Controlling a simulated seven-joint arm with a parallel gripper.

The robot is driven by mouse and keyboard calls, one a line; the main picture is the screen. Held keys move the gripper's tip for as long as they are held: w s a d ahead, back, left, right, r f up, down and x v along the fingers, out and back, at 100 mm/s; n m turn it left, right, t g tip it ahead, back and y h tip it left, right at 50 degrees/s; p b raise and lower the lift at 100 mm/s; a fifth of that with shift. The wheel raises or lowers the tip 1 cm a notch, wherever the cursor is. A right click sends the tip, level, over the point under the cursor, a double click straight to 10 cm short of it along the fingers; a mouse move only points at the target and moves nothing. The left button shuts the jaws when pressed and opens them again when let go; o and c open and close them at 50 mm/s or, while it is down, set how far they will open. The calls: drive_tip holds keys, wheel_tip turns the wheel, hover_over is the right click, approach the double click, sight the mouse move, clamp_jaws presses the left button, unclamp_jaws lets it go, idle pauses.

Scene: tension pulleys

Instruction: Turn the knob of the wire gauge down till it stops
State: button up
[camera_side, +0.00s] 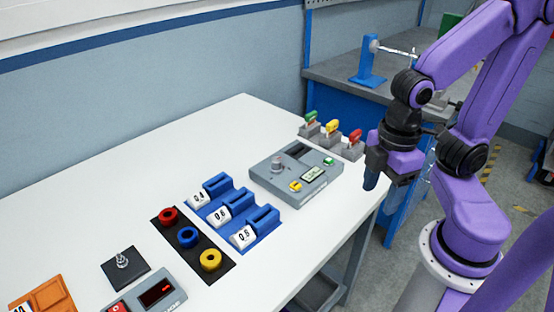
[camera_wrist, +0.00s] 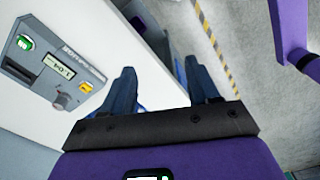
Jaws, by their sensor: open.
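A grey box (camera_side: 296,172) with a round grey knob (camera_side: 277,163), a small display, a yellow button and a green button sits at the table's right end. In the wrist view the box (camera_wrist: 50,65) is at the upper left. Its display there seems to read 1.04, and its knob (camera_wrist: 62,100) points up from the face. I take it as the wire gauge; its label is not clearly readable. My gripper (camera_wrist: 163,78) is open and empty. In the side view my gripper (camera_side: 378,180) hangs right of the box, beyond the table edge, touching nothing.
Small clamps with green, yellow and red tops (camera_side: 332,130) stand behind the box. A blue rack (camera_side: 231,211) and a black strip (camera_side: 160,223) with coloured rings lie to its left. Another grey box with a red display (camera_side: 156,292) sits farther left. The table (camera_side: 110,190) is otherwise largely clear.

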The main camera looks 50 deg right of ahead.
drive_tip(key=w+a+r+n, duration=0.2)
drive_tip(key=w, duration=0.5)
drive_tip(key=w+a+r+n, duration=0.1)
drive_tip(key=w+r+n, duration=0.1)
drive_tip(key=w, duration=0.5)
drive_tip(key=n, duration=0.6)
approach(276, 159)
wheel_tip(276, 159, down, 10)
drive_tip(key=shift+a+f, duration=0.1)
drive_tip(key=shift+f, duration=0.15)
drive_tip(key=c, duration=1)
